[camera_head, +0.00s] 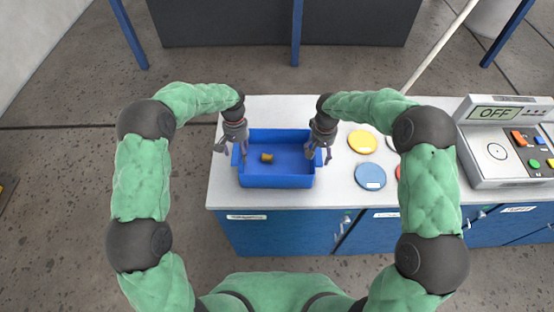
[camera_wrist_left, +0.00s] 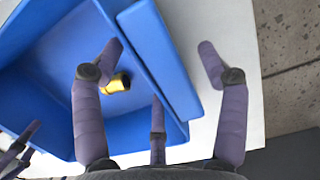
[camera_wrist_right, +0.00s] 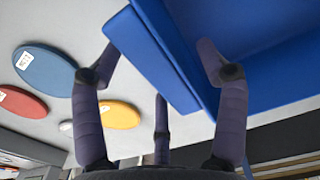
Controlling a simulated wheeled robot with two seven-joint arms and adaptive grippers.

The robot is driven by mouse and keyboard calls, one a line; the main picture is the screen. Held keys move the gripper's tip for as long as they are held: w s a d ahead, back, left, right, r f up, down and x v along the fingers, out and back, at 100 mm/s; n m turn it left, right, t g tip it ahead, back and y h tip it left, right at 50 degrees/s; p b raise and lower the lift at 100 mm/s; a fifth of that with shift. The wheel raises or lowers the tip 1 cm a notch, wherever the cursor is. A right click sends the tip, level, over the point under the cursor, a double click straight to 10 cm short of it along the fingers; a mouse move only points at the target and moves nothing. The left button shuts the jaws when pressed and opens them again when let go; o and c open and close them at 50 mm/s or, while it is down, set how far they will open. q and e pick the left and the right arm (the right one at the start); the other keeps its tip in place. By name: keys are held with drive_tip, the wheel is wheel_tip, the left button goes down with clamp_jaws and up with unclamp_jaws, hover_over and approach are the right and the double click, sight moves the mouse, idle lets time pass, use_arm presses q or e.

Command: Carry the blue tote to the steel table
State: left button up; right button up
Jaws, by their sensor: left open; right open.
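The blue tote (camera_head: 277,181) stands upright on a light worktop with a small yellow-and-dark cylindrical piece (camera_head: 266,157) inside. My left gripper (camera_head: 238,152) is open at the tote's left wall. In the left wrist view its fingers stand on either side of the tote's rim (camera_wrist_left: 165,65). My right gripper (camera_head: 319,153) is open at the right wall. In the right wrist view its fingers also straddle the rim (camera_wrist_right: 155,60). Neither gripper is closed on the tote. I cannot tell which surface in view is the steel table.
The worktop (camera_head: 340,196) tops blue cabinets (camera_head: 290,232). Yellow (camera_head: 362,141) and blue discs (camera_head: 370,176) lie right of the tote. A console reading OFF (camera_head: 505,145) stands at the far right. A dark panel (camera_head: 350,22) with blue legs is beyond the worktop, across open floor.

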use_arm(q)
drive_tip(key=shift+c, duration=0.3)
use_arm(e)
drive_tip(key=shift+c, duration=0.3)
use_arm(q)
clamp_jaws()
use_arm(e)
clamp_jaws()
use_arm(q)
drive_tip(key=shift+r, duration=0.15)
use_arm(e)
drive_tip(key=shift+r, duration=0.2)
